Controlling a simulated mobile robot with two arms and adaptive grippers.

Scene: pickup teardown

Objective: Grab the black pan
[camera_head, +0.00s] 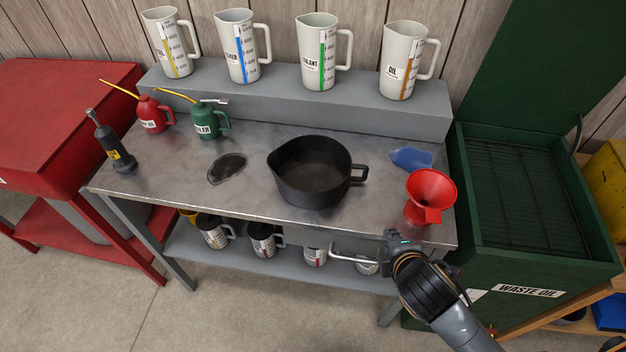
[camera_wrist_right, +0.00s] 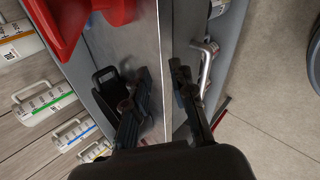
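The black pan (camera_head: 312,190) stands upright on the metal bench, right of its middle. Its loop handle points right and its spout points left. My right gripper (camera_head: 402,241) is at the bench's front edge, in front and to the right of the pan, apart from it. In the right wrist view, the fingers of my right gripper (camera_wrist_right: 159,68) are spread with nothing held, and the bench edge shows behind the gap. The pan (camera_wrist_right: 105,84) shows there partly, behind the left finger. My left gripper is not in view.
A red funnel (camera_head: 430,193) stands right of the pan, near my right gripper. Measuring jugs (camera_head: 318,55) line the raised shelf. Mugs stand on the lower shelf (camera_head: 190,250).

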